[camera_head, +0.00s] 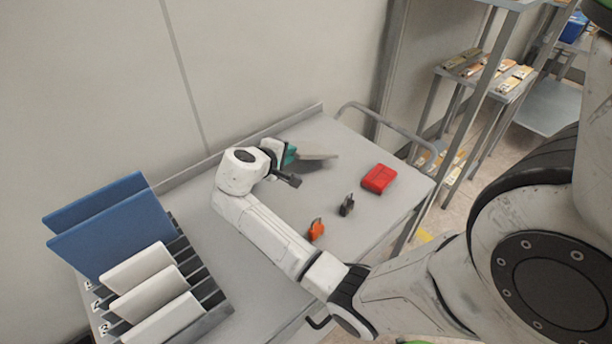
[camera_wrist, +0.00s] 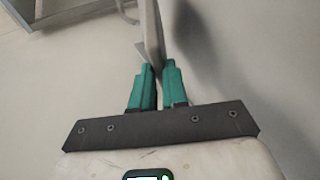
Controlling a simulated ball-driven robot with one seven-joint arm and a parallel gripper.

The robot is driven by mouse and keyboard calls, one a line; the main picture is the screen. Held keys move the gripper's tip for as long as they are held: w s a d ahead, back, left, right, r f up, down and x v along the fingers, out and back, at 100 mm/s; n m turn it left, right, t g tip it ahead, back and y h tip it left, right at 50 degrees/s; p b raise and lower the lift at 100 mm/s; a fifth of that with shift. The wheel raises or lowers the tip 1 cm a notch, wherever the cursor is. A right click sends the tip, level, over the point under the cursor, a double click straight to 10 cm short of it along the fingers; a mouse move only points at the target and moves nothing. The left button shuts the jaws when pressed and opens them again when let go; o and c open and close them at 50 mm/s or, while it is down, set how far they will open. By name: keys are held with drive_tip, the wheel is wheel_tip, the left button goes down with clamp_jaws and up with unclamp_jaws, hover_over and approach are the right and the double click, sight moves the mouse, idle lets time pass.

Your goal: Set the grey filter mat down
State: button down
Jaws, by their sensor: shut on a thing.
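My gripper (camera_head: 290,154) is at the back of the grey cart top, its green fingers shut on the grey filter mat (camera_head: 317,156). In the head view the mat is a thin pale grey slab pointing right from the fingers, with a dark shadow on the cart top beneath it. In the wrist view the mat (camera_wrist: 152,35) stands edge-on between the green fingertips (camera_wrist: 156,82) and runs away from them. I cannot tell whether its lower edge touches the cart top.
The cart top (camera_head: 270,290) holds a rack (camera_head: 215,318) with blue and white panels at left. A red box (camera_head: 378,179), a black clip-like item (camera_head: 346,205) and an orange one (camera_head: 316,229) lie at right. A raised rim (camera_head: 240,147) runs along the back. Shelves (camera_head: 490,75) stand beyond.

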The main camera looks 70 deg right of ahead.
drive_tip(key=shift+f, duration=0.75)
drive_tip(key=c, duration=1.3)
unclamp_jaws()
drive_tip(key=p+v, duration=0.4)
drive_tip(key=v, duration=0.4)
